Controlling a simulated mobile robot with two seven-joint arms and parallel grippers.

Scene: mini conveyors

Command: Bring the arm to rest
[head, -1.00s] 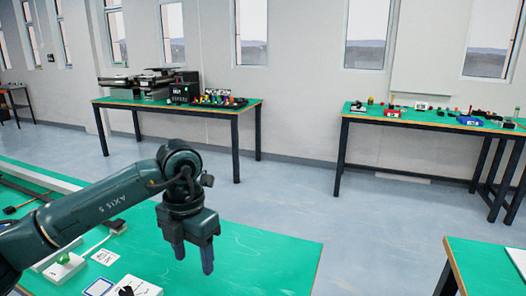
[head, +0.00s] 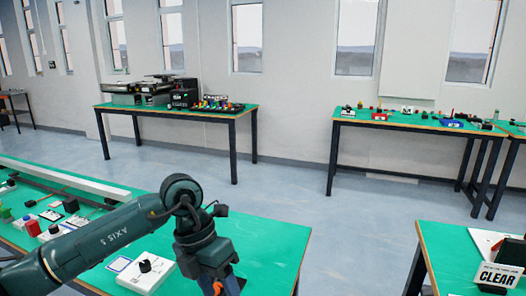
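My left arm comes in from the lower left, dark green with "AXIS 5" on its link. Its gripper (head: 220,286) points down over the green table (head: 268,245) at the bottom edge of the head view. The two fingers look spread apart, with their tips cut off by the frame. A small orange patch shows between them; I cannot tell what it is, and nothing is clearly gripped. My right gripper is not in view.
The near table holds a white box with a black knob (head: 145,268), a long pale rail (head: 62,176) and small parts at left. A "CLEAR" sign (head: 498,277) stands on the right table. Two equipment tables stand by the far wall. Open floor lies between.

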